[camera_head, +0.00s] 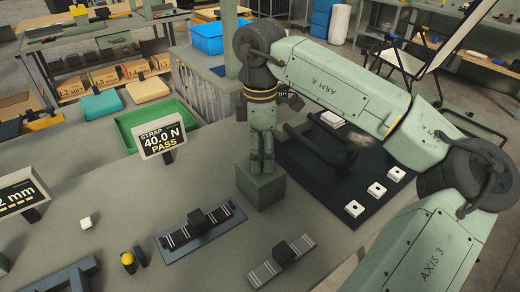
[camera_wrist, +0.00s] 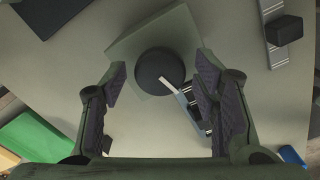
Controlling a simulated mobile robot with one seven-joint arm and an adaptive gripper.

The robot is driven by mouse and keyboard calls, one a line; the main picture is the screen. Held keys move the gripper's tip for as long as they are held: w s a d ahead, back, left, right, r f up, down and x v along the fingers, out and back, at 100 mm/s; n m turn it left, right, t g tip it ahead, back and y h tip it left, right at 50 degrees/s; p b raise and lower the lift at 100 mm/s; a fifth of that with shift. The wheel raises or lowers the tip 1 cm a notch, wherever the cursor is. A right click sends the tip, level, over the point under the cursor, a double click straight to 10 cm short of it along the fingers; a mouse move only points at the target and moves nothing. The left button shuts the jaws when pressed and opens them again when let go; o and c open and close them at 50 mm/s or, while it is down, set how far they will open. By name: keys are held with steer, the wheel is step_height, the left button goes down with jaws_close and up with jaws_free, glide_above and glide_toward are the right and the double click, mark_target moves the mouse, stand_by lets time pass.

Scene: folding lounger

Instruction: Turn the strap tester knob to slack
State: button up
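A dark round knob (camera_wrist: 159,70) sits on a square grey-green block (camera_wrist: 128,48) in the wrist view. A pale pointer line runs from the knob toward the lower right. The block (camera_head: 261,190) stands on the bench in the head view, where my fingers hide the knob. The strap tester display (camera_head: 160,138) reads "STRAP 40.0 N PASS". My gripper (camera_head: 261,167) points down over the block. In the wrist view my gripper (camera_wrist: 162,82) is open, one finger on each side of the knob, with visible gaps.
A blue-grey plate with a striped strap and black clamp (camera_head: 200,231) lies left of the block. A similar striped strip (camera_head: 282,262) lies in front. A dark mat (camera_head: 318,178) with white pieces is at right.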

steer(key=c, duration=1)
steer(key=shift+o, duration=0.2)
steer(key=shift+b, duration=0.3)
steer(key=n+b, duration=0.2)
steer(key=n, duration=0.1)
steer(key=shift+f, duration=0.15)
steer(key=n+b, duration=0.2)
steer(key=n, duration=0.1)
steer(key=shift+n, duration=0.3)
steer(key=n+b, duration=0.1)
steer(key=n, duration=0.3)
steer(key=shift+n+b, duration=0.3)
steer(key=shift+n, duration=1.8)
